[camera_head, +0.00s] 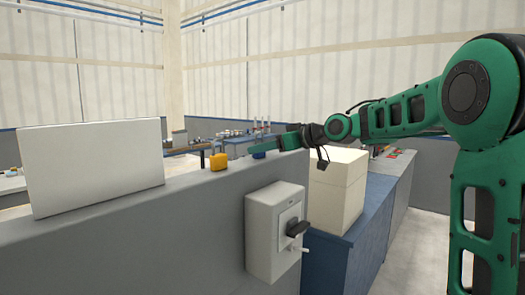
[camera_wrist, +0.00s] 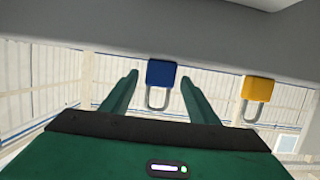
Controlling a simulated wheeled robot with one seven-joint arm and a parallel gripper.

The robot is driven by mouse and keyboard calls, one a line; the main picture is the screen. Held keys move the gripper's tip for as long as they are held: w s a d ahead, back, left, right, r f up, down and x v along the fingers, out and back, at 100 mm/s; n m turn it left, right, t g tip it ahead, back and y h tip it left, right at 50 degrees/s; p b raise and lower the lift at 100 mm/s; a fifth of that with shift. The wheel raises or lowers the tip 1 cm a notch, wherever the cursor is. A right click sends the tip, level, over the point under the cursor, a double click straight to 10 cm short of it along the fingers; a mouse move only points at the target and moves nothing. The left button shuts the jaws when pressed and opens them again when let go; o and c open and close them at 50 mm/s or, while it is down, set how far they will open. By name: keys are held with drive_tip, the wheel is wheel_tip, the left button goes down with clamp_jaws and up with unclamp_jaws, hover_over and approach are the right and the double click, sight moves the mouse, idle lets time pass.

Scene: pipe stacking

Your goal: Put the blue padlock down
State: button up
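The blue padlock (camera_head: 259,155) sits on the top of the grey partition wall in the head view, partly hidden by my gripper (camera_head: 262,145). In the wrist view, the blue padlock (camera_wrist: 162,74) shows between the two green fingers of my gripper (camera_wrist: 159,78), its body against the grey ledge and its shackle toward the palm. The fingers are apart, with a visible gap on each side of the padlock.
A yellow padlock (camera_head: 218,161) stands on the same ledge to the left, and it also shows in the wrist view (camera_wrist: 257,89). A white panel (camera_head: 95,165) stands further left on the wall (camera_head: 150,245). A switch box (camera_head: 275,230) and a cream box (camera_head: 338,190) are nearby.

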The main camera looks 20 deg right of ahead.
drive_tip(key=shift+s+d+r, duration=0.1)
drive_tip(key=shift+s+r, duration=0.05)
drive_tip(key=v, duration=1.2)
drive_tip(key=s+d+f+m+g+h, duration=0.3)
drive_tip(key=s+d+f+m+h, duration=0.15)
drive_tip(key=s+f, duration=0.5)
drive_tip(key=s+d+f+m+g+h, duration=0.4)
drive_tip(key=s+f, duration=0.3)
drive_tip(key=f, duration=0.5)
drive_tip(key=s+d+f+m+g, duration=0.1)
drive_tip(key=s+f, duration=0.4)
drive_tip(key=s, duration=0.6)
drive_tip(key=s+d+f+m+g, duration=0.2)
drive_tip(key=s+f+m+g, duration=0.2)
drive_tip(key=s, duration=0.7)
drive_tip(key=shift+s+f, duration=0.35)
drive_tip(key=shift+f, duration=0.55)
